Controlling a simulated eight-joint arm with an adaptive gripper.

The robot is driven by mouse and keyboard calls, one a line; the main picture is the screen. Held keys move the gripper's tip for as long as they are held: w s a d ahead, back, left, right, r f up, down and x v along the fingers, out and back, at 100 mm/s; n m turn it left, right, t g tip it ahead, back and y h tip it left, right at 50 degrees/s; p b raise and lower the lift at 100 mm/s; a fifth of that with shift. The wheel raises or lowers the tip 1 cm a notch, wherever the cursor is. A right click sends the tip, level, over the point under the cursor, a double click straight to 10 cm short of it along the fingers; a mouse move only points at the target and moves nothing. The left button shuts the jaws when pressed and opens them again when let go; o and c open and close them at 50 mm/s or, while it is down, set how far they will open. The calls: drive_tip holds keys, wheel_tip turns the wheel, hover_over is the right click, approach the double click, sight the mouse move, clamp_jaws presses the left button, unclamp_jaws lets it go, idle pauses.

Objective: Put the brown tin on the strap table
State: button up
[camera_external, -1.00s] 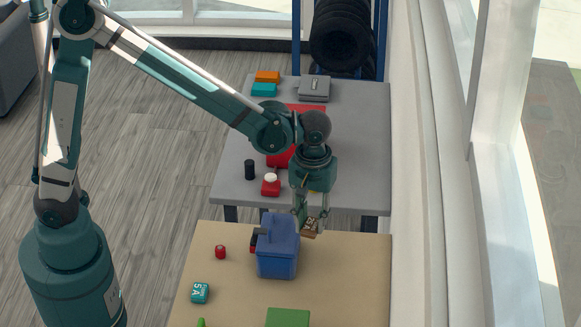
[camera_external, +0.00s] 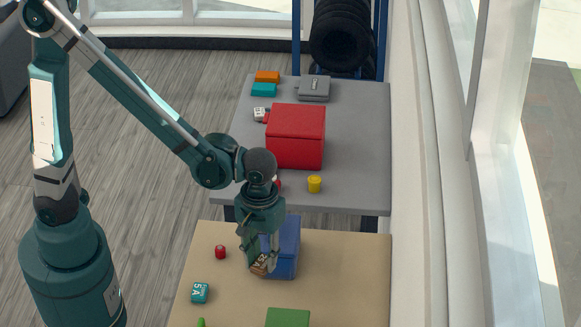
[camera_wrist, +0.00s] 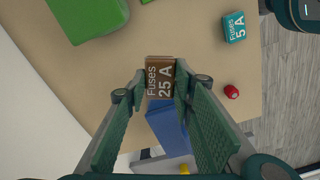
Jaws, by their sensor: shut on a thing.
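The brown tin (camera_external: 260,268) is a small box; in the wrist view the tin (camera_wrist: 160,78) reads "Fuses 25 A". My gripper (camera_external: 262,258) is shut on it, with one finger on each side. In the external view the tin shows just in front of a blue box, over the tan table (camera_external: 350,290); I cannot tell its exact height. A grey table (camera_external: 355,150) stands behind the tan one. No strap shows clearly on either table, so I cannot tell which is the strap table.
The blue box (camera_external: 287,240) is partly hidden by my gripper.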

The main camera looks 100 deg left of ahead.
sight(262, 261)
drive_tip(key=shift+f, duration=1.85)
drive_tip(key=shift+f, duration=0.15)
drive_tip(key=shift+f+b, duration=0.35)
drive_tip(key=shift+f, duration=2.45)
drive_tip(key=shift+f, duration=2.05)
drive_tip(key=shift+f+b, duration=0.2)
drive_tip(key=shift+b, duration=0.25)
drive_tip(key=o, duration=0.9)
drive_tip(key=shift+r, duration=0.2)
